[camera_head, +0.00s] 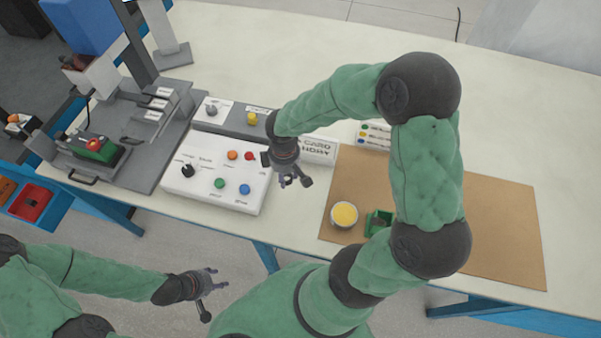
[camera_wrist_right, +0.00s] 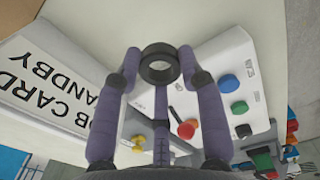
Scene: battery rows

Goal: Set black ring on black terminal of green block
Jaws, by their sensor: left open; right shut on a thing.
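The green block (camera_head: 103,154) sits in the grey fixture at the left of the head view, with a red part on top. Its black terminal is too small to make out. My right gripper (camera_head: 291,179) hangs over the table just right of the white panel. In the right wrist view it is shut on the black ring (camera_wrist_right: 160,49), held between its two fingertips with the hole showing. The ring is hard to pick out in the head view. My left gripper (camera_head: 203,291) is open and empty, low in front of the table.
The white panel (camera_head: 205,202) with coloured knobs lies between the right gripper and the grey fixture (camera_head: 150,172). A job card sign (camera_head: 318,148) stands behind the gripper. A brown mat (camera_head: 505,235) carries a yellow-filled round dish (camera_head: 344,214) and a small green box (camera_head: 378,222).

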